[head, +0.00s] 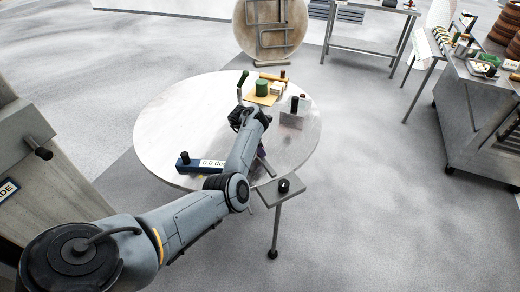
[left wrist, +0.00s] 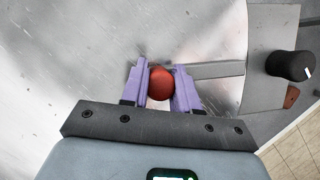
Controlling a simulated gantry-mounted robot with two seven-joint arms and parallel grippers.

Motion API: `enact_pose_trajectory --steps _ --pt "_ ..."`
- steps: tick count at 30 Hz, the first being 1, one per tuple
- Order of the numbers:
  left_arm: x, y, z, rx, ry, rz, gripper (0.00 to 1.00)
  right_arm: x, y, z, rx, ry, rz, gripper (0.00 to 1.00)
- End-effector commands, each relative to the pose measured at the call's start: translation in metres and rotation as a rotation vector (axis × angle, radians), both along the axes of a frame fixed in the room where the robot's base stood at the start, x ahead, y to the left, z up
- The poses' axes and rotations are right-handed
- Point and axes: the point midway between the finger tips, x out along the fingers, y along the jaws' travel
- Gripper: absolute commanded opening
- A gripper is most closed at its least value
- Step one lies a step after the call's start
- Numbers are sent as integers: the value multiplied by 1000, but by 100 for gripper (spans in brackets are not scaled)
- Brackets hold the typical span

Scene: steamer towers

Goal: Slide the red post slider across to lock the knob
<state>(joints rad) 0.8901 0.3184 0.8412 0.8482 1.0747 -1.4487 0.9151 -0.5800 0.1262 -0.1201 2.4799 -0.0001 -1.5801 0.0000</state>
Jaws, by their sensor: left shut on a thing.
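The red post slider (left wrist: 160,84) shows as a round red top in the left wrist view. My left gripper (left wrist: 160,88) is shut on it, with one purple finger on each side. A grey slot or bar (left wrist: 217,70) runs right from the gripper toward the black knob (left wrist: 290,65), which has a white mark on top. The red post is apart from the knob. In the head view the knob (head: 284,186) sits on a grey plate (head: 296,196) at the round table's front edge. My left forearm hides most of the gripper and the post there. My right gripper is not in view.
The round table (head: 165,130) also holds a blue box with a display (head: 200,165), a green cylinder (head: 262,87) on a yellow board, and dark small posts (head: 295,104) on a plate. A small red piece (left wrist: 291,97) lies by the knob. The table's left part is clear.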

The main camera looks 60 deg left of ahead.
Motion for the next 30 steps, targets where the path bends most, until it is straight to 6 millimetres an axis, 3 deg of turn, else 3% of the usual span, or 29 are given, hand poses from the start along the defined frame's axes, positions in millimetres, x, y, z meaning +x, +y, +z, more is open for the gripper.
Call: enact_pose_trajectory --steps 4,12,23,24,28,30 --pt "0 -7 2 0 1 -1 0 0 0 9 1 1 -1 43" --pt "-2 -40 3 -1 1 -3 0 0 2 41 9 -2 -6 43" --pt "-3 -45 0 -1 -1 0 0 0 2 40 9 0 -6 43" --pt "-3 -45 0 -2 0 -1 34 0 2 40 9 0 -6 43" --pt "-3 -45 0 -1 -1 0 54 0 2 40 9 0 -5 43" --pt "-3 -44 0 -1 0 0 55 0 2 40 7 0 -4 43"
